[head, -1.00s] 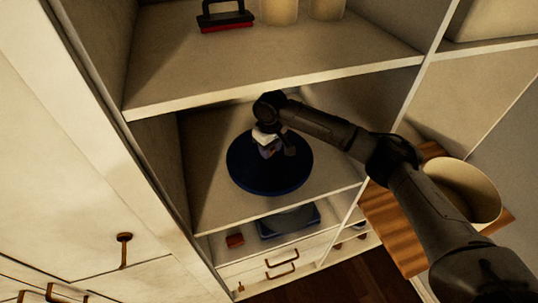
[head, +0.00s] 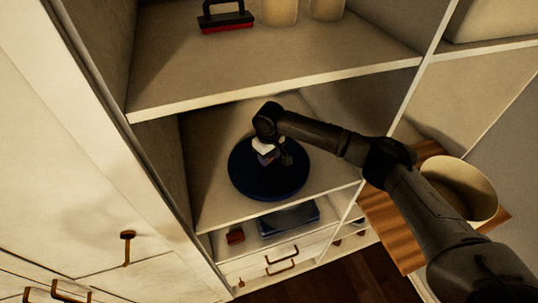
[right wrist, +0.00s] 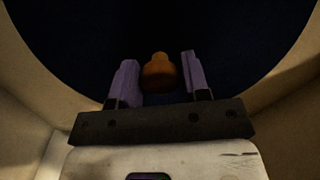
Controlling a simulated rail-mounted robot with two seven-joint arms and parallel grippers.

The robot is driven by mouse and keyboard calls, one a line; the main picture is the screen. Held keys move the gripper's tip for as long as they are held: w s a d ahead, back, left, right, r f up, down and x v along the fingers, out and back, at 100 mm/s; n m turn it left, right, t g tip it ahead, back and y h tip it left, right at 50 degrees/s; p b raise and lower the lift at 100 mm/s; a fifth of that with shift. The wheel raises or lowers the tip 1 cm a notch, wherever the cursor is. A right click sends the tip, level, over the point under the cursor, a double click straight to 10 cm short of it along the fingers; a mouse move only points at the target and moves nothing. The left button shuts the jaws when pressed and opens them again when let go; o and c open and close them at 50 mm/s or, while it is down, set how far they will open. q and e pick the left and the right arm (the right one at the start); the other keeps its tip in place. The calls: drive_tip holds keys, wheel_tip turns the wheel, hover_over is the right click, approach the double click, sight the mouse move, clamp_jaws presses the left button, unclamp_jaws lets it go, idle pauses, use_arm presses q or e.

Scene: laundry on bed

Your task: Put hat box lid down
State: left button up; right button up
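The hat box lid is a dark blue disc (head: 250,185) at the middle shelf, close to its front edge. I cannot tell for sure whether its underside touches the shelf. My right gripper (head: 268,160) is over the lid's middle, pointing down. In the right wrist view, its two purple-grey fingers (right wrist: 160,80) stand apart on either side of the lid's orange-brown knob (right wrist: 158,72). Gaps show between knob and fingers. The dark lid (right wrist: 230,35) fills the background there. My left gripper is in no view.
The upper shelf (head: 270,75) hangs above my right arm, with a red-and-black brush (head: 226,20) and pale jars (head: 279,12). A dark blue object (head: 289,218) and a small red one (head: 235,236) lie below. A beige bin (head: 460,185) stands on wood to the right.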

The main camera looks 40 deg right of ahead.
drive_tip(key=o, duration=0.3)
drive_tip(key=shift+o, duration=0.2)
drive_tip(key=shift+r, duration=0.2)
wheel_tip(320, 180, up, 12)
drive_tip(key=b, duration=0.2)
drive_tip(key=shift+b, duration=0.4)
